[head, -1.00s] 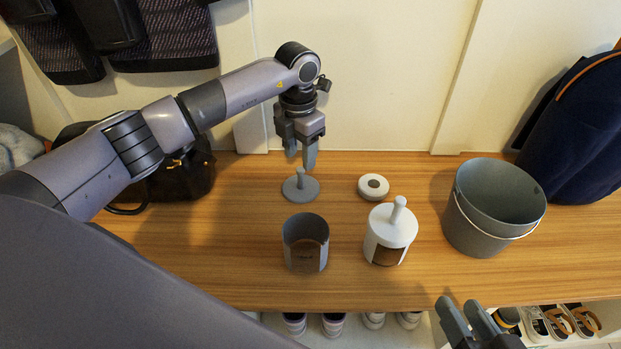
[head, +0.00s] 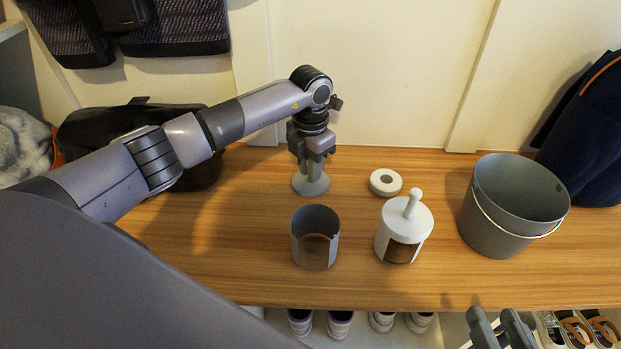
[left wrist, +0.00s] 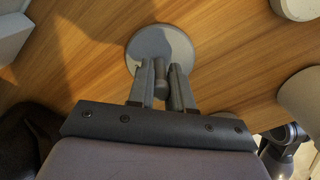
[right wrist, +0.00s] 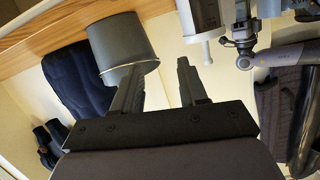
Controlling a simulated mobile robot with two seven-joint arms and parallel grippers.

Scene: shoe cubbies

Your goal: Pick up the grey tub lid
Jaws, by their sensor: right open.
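The grey tub lid (head: 311,184) is a round grey disc with an upright knob, lying on the wooden bench top. My left gripper (head: 311,160) is down over it, pointing downward. In the left wrist view the lid (left wrist: 160,42) lies beyond the fingers, and its knob (left wrist: 160,78) stands between the two fingertips (left wrist: 162,70). The fingers are close on both sides of the knob; whether they press on it I cannot tell. My right gripper (head: 499,325) is open and empty at the bench's front edge; it also shows in the right wrist view (right wrist: 160,80).
An open grey tub (head: 315,240) stands in front of the lid. A white tub with a knobbed lid (head: 403,230), a small white disc (head: 385,182) and a grey bucket (head: 510,210) stand to the right. A dark bag (head: 100,130) is behind my left arm. Shoes are below.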

